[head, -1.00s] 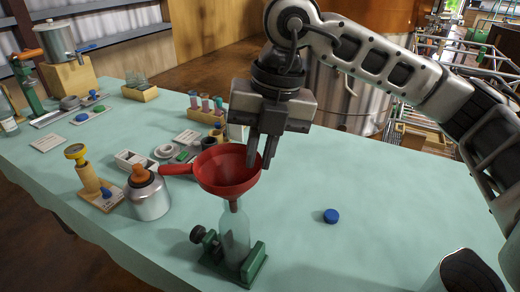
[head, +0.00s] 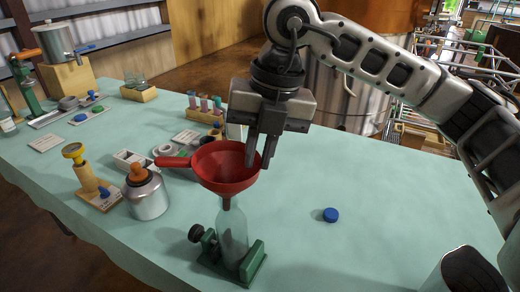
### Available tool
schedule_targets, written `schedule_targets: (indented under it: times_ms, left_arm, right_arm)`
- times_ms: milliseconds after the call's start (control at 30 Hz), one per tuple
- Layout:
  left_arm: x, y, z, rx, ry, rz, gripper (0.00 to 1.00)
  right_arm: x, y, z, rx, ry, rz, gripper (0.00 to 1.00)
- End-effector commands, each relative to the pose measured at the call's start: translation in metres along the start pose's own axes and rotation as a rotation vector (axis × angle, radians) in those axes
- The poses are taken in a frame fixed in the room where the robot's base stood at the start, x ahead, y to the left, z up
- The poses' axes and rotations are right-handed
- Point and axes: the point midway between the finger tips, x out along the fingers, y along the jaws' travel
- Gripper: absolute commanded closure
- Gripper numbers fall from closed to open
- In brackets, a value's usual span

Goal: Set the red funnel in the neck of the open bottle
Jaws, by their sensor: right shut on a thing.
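The red funnel (head: 225,170) is held upright by its rim in my right gripper (head: 262,150), which is shut on the rim's right side. Its long handle points left. The funnel's spout (head: 226,203) is at the top of the clear open bottle (head: 232,238). I cannot tell whether the spout tip is inside the neck or just in front of it. The bottle stands upright in a green clamp (head: 252,265) with a black knob. My left gripper is not in view.
A metal flask with an orange stopper (head: 148,198) stands left of the bottle. A blue cap (head: 331,215) lies on the table (head: 390,240) to the right, with clear table around it. A rack of tubes (head: 205,113) and small trays stand behind the funnel.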

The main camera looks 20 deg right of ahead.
Motion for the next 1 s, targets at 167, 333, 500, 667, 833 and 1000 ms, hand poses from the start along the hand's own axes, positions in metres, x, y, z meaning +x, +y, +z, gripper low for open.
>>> schedule_targets:
  times_ms: [167, 333, 500, 667, 833, 1000]
  left_arm:
    - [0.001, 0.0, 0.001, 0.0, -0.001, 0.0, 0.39]
    - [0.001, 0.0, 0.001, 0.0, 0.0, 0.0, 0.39]
    - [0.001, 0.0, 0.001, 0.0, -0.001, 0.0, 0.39]
    - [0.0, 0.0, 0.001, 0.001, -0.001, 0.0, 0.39]
    - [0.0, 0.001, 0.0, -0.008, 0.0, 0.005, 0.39]
    - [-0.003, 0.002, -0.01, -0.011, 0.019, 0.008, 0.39]
  right_arm:
    - [0.008, -0.002, -0.002, -0.002, 0.014, -0.013, 1.0]
    - [0.007, -0.002, -0.002, -0.002, 0.013, -0.012, 0.62]
    - [0.005, -0.001, -0.001, -0.001, 0.009, -0.009, 0.62]
    - [0.004, -0.001, -0.001, 0.0, 0.007, -0.008, 0.62]
    - [0.003, -0.001, -0.001, 0.0, 0.006, -0.006, 0.62]
    - [-0.029, 0.0, 0.0, -0.002, 0.002, -0.003, 0.62]
